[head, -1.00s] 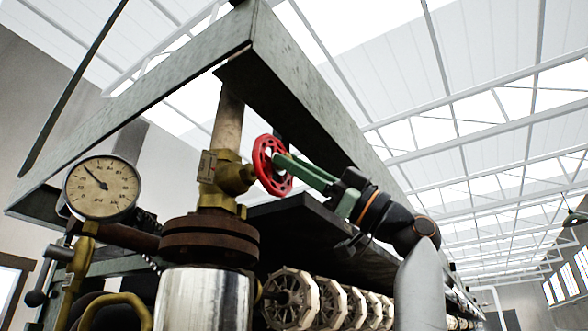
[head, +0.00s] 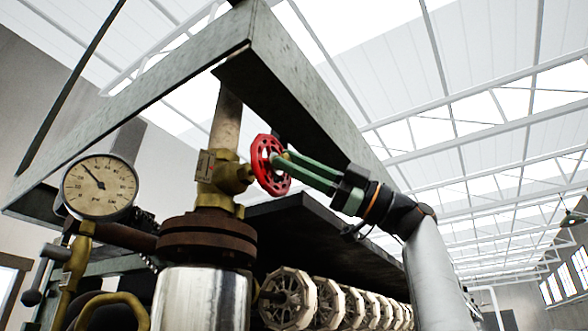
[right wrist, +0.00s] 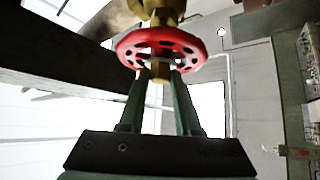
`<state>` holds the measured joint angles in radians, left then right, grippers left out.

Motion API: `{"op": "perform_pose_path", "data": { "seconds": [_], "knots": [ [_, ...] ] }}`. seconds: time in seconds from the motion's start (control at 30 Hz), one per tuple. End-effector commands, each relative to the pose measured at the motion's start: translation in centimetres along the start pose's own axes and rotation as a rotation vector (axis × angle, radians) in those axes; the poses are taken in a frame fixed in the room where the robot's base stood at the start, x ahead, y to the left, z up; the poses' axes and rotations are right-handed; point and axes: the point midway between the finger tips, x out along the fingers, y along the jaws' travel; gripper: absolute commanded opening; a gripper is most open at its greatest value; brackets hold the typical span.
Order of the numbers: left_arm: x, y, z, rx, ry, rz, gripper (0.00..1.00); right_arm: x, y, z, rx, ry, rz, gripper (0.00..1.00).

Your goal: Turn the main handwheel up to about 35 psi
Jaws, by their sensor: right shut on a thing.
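The red main handwheel (head: 270,165) stands on the side of a brass valve (head: 226,174), facing right. It also shows in the right wrist view (right wrist: 130,46), with holes around its disc and a brass stem at its middle. My right gripper (head: 284,160) reaches in from the right with its green fingers at the wheel's centre. In the right wrist view the gripper (right wrist: 160,74) has a finger on each side of the brass stem and is shut on the wheel's hub. The round pressure gauge (head: 99,188) has its needle up and left of centre. My left gripper is out of view.
A grey metal beam frame (head: 285,85) slopes close above the wheel and my right arm. Below are a dark shelf (head: 300,222) and a row of pale reels (head: 288,298). Brass pipework (head: 72,275) stands below the gauge.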

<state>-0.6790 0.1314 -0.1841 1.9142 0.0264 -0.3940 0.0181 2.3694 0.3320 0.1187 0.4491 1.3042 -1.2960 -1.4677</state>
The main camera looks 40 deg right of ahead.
Motion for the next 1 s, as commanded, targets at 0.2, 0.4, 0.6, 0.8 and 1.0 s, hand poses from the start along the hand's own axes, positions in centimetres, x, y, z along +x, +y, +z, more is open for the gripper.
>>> {"op": "perform_pose_path", "data": {
  "seconds": [0.2,0.4,0.6,0.8,1.0],
  "knots": [
    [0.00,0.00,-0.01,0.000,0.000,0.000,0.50,-0.01,0.04,-0.01,-0.006,-0.001,-0.003,0.00],
    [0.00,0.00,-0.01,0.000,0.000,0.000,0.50,0.00,0.05,0.01,-0.006,-0.002,-0.003,0.00],
    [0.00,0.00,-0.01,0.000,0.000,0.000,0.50,0.00,0.04,0.01,-0.005,-0.002,-0.003,0.46],
    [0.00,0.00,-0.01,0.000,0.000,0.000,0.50,0.01,0.02,0.02,-0.004,-0.001,-0.003,0.62],
    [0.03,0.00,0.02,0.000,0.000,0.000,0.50,-0.08,0.01,0.04,-0.004,-0.001,-0.003,0.62]
  ]
}}
